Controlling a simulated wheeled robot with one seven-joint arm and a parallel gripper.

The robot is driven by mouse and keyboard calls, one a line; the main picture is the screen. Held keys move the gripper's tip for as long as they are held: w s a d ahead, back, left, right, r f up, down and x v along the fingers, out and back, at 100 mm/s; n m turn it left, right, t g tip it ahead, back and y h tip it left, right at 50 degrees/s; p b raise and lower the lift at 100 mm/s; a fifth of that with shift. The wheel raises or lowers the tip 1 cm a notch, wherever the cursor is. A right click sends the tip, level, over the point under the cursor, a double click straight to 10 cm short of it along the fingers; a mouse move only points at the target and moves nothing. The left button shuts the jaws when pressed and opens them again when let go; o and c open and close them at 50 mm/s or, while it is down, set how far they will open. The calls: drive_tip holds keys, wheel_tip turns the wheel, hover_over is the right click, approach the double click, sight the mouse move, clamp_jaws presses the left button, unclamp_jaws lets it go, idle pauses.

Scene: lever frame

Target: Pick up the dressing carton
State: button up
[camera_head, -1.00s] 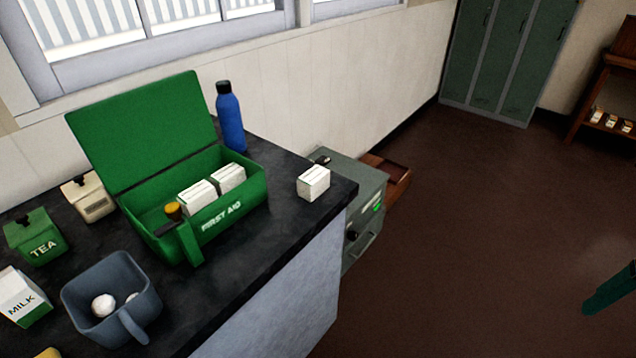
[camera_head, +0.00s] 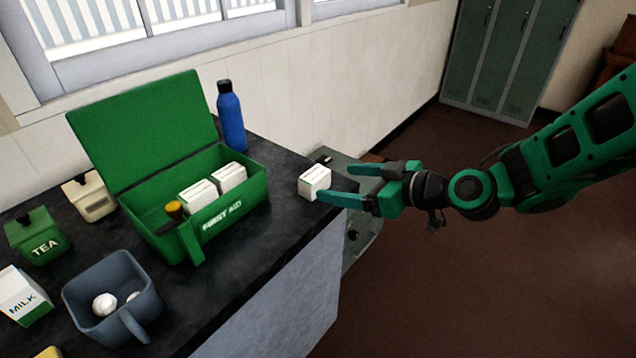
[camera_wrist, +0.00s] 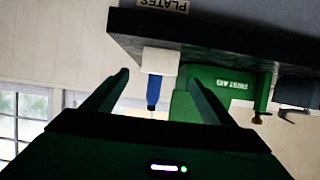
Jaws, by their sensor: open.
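A small white carton (camera_head: 312,181), which I take as the dressing carton, stands on the right end of the dark counter, near its edge. My gripper (camera_head: 338,183) is open and empty just to the right of the carton, its fingers pointing left at it. The nearer finger hides a little of the carton's lower right. In the wrist view, which is upside down, the carton (camera_wrist: 160,61) shows ahead between the two open fingers (camera_wrist: 159,80). I cannot tell whether a finger touches it. Two similar cartons (camera_head: 213,182) sit in the open green first aid box (camera_head: 225,214).
A blue bottle (camera_head: 230,115) stands behind the first aid box. A grey mug-like container (camera_head: 88,325), a milk carton (camera_head: 22,297) and a tea tin (camera_head: 40,236) are at the left. A grey-green cabinet (camera_head: 362,238) stands beyond the counter end. Counter around the carton is clear.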

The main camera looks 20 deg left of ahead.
sight(322, 179)
drive_tip(key=shift+x, duration=4.65)
drive_tip(key=shift+w, duration=0.1)
drive_tip(key=shift+r, duration=0.1)
drive_tip(key=c, duration=1.1)
